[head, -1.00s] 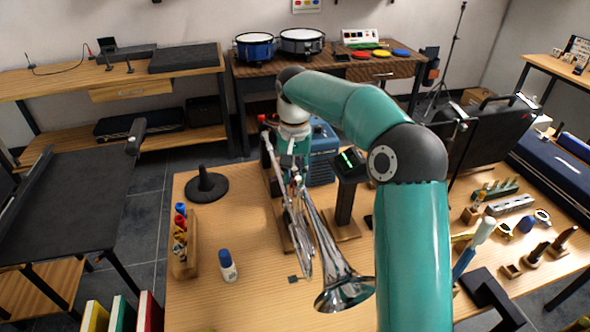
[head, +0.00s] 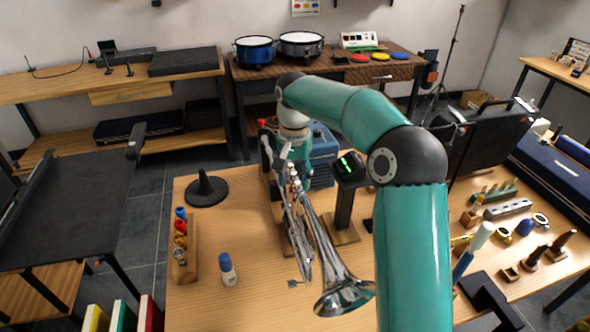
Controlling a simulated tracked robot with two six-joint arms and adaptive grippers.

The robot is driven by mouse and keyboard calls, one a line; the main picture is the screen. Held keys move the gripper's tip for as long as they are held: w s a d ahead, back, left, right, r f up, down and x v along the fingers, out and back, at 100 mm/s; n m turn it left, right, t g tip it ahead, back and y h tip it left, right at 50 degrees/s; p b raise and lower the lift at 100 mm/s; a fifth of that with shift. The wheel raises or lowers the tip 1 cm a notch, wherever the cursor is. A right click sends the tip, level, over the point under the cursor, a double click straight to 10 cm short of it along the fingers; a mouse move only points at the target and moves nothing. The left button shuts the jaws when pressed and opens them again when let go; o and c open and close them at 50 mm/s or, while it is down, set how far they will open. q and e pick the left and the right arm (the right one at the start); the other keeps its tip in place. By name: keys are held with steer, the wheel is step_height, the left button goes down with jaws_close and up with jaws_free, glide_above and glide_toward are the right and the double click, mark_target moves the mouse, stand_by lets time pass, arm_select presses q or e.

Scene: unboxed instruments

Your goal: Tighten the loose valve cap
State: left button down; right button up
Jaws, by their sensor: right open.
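A silver trumpet (head: 330,262) stands on a wooden stand in the middle of the wooden bench, its bell toward the front. Its valve tops (head: 295,182) are near its far end. They are too small to tell which cap is loose. My right gripper (head: 287,163) reaches down from the far side and is open just above or beside the valve tops. The arm comes round from the right, and I cannot tell whether the fingers touch a cap. My left gripper is out of view.
A black cone stand (head: 206,188), a wooden rack of small bottles (head: 184,262) and a blue-capped bottle (head: 228,270) stand to the left. A small display on a post (head: 345,195) and a blue case (head: 322,155) are close behind the trumpet.

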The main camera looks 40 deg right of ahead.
step_height(320, 180, up, 12)
stand_by(0.6)
steer(key=shift+f, duration=0.1)
step_height(320, 180, up, 5)
steer(key=n+p, duration=1.2)
steer(key=p, duration=0.2)
step_height(320, 180, down, 17)
steer(key=shift+a+p, duration=0.1)
steer(key=shift+p, duration=0.8)
